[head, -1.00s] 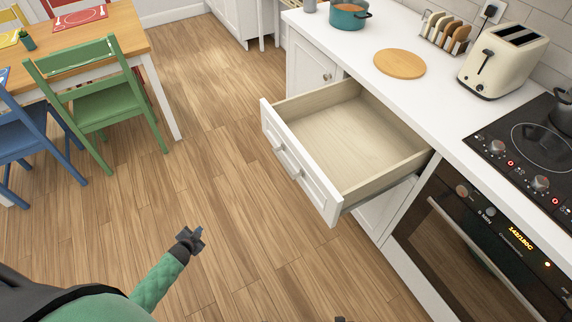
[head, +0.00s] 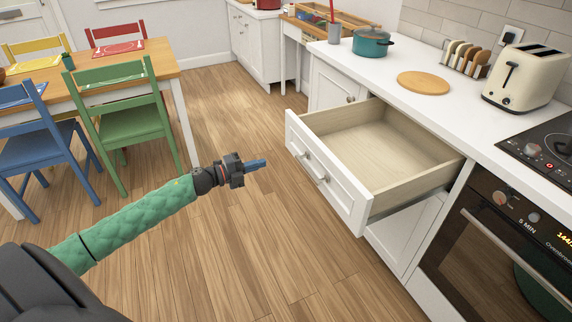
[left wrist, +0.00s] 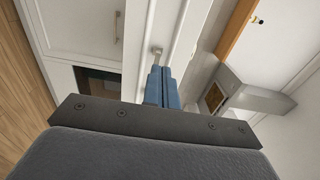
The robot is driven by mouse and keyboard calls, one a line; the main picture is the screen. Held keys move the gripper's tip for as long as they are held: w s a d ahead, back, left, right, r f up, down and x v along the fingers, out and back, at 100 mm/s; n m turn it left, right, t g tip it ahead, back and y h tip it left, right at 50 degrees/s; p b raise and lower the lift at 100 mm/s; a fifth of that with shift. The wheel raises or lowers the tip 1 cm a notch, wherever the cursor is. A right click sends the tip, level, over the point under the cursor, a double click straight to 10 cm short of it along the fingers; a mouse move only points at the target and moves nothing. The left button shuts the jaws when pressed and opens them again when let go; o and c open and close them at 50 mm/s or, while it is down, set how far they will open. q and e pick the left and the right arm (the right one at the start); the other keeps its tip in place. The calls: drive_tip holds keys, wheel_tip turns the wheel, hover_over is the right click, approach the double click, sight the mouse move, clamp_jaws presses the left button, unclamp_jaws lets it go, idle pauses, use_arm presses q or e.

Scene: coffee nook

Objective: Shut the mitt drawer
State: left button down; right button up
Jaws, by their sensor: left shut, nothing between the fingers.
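The mitt drawer (head: 325,180) is pulled well out from the white base cabinet in the head view. Its pale wooden inside looks empty. A metal handle (head: 311,169) runs along its white front. My left gripper (head: 256,164), with blue fingers, is shut and empty. It is in the air to the left of the drawer front, apart from it, with its fingers pointing at it. In the left wrist view the shut fingers (left wrist: 162,88) point at a white panel with a metal handle part just beyond the tips. My right gripper is not in view.
The counter above holds a round wooden board (head: 423,83), a toast rack (head: 465,58), a cream toaster (head: 524,78) and a teal pot (head: 371,43). An oven (head: 500,240) is right of the drawer. A dining table with a green chair (head: 125,115) stands left. The floor between is clear.

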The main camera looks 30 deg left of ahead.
use_arm(q)
drive_tip(key=w, duration=0.1)
drive_tip(key=p, duration=0.2)
approach(303, 151)
drive_tip(key=x, duration=0.4)
drive_tip(key=shift+w+d+r, duration=0.2)
drive_tip(key=shift+d+r, duration=0.05)
drive_tip(key=shift+d, duration=0.05)
drive_tip(key=shift+w+d+p, duration=0.3)
drive_tip(key=shift+w+d, duration=0.1)
drive_tip(key=shift+w, duration=0.2)
drive_tip(key=shift+w+d+f, duration=0.1)
drive_tip(key=shift+w+d, duration=0.15)
drive_tip(key=shift+d, duration=0.05)
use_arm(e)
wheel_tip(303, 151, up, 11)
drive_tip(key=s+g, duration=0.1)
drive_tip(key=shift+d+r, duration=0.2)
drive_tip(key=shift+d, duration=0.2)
